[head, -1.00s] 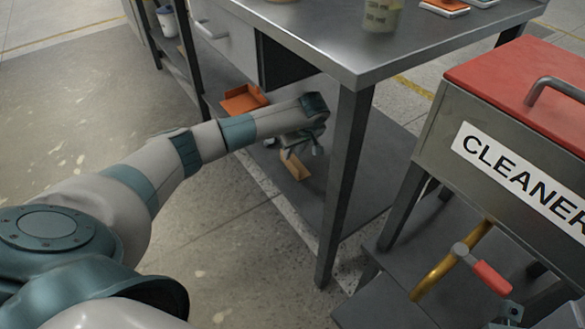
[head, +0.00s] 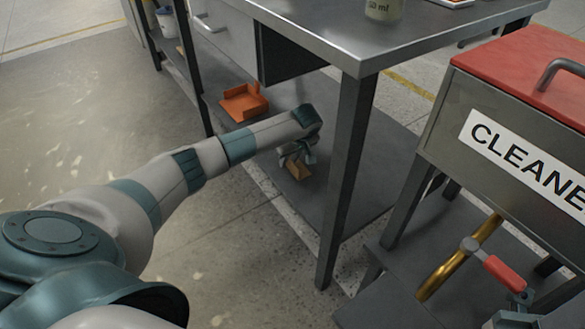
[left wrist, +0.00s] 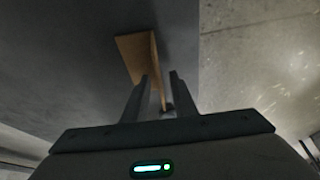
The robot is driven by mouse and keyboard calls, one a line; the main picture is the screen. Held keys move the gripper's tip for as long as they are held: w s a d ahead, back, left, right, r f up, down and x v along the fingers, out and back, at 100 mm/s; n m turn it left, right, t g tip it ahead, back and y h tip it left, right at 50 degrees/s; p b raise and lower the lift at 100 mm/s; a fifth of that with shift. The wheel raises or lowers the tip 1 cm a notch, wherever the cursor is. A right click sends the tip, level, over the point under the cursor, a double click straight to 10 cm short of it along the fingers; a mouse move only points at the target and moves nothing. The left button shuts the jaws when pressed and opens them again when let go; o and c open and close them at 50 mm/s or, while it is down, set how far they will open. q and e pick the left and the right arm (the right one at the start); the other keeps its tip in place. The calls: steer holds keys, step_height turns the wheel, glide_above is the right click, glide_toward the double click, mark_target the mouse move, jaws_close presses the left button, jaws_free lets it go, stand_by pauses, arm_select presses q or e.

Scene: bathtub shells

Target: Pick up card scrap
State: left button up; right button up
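The card scrap (head: 298,170) is a small tan folded piece on the grey lower shelf under the metal table. My left gripper (head: 297,155) is down at it, partly covering it in the head view. In the left wrist view the scrap (left wrist: 135,55) stands at the fingertips, and its narrow side reaches down between the two fingers (left wrist: 160,76). The fingers are apart, with a gap visible, so the left gripper is open around part of the scrap.
An orange tray (head: 244,101) lies on the shelf (head: 345,215) behind my left arm. A table leg (head: 345,185) stands close right of the left gripper. The tabletop (head: 330,35) overhangs it. A red-lidded cleaner box (head: 520,120) stands at the right.

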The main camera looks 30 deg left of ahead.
arm_select(q)
steer(key=shift+w+a+f, duration=0.1)
steer(key=shift+a+f, duration=0.1)
steer(key=shift+f, duration=0.15)
steer(key=shift+f, duration=0.1)
stand_by(0.5)
jaws_close()
